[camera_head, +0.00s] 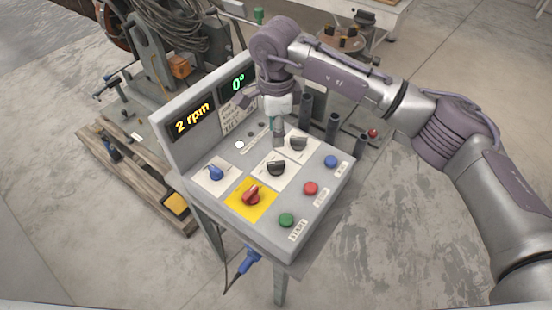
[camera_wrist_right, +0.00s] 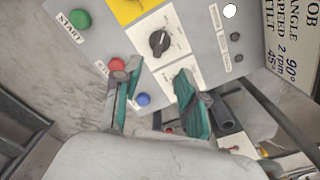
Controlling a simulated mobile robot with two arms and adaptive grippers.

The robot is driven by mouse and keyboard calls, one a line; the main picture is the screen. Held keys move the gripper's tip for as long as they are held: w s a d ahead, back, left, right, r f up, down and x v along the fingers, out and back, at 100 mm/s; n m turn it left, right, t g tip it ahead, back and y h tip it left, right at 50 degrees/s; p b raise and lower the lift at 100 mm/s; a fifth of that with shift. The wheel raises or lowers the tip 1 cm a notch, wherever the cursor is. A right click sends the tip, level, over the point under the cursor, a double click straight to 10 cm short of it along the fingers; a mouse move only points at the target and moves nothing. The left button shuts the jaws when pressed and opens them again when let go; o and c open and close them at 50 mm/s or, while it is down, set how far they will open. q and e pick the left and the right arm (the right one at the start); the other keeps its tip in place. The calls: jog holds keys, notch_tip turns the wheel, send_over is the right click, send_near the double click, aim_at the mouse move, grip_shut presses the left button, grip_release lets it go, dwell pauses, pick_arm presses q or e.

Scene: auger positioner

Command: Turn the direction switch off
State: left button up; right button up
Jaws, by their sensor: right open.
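The grey control panel (camera_head: 262,222) carries two black knobs on white plates: a nearer one (camera_head: 276,167) and a farther one (camera_head: 298,143). Their labels are too small to read, so I cannot tell which is the direction switch. My right gripper (camera_head: 279,138) hangs above the panel's far part, close beside the farther knob. In the wrist view the right gripper (camera_wrist_right: 155,82) is open with nothing between its green-padded fingers. One black knob (camera_wrist_right: 160,42) shows beyond the fingertips there; the other seems hidden behind a finger. My left gripper is not in view.
The panel also has a blue knob (camera_head: 215,172), a red knob (camera_head: 251,194) on a yellow plate, and green (camera_head: 286,220), red (camera_head: 310,188) and blue (camera_head: 330,162) buttons. The display board (camera_head: 190,118) stands upright behind. Dark upright posts (camera_head: 332,128) stand past the panel.

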aim_at(276, 163)
notch_tip(276, 163, down, 12)
jog(key=p, duration=0.2)
jog(key=shift+r+p, duration=0.25)
jog(key=shift+p, duration=0.15)
jog(key=shift+c, duration=0.4)
grip_shut()
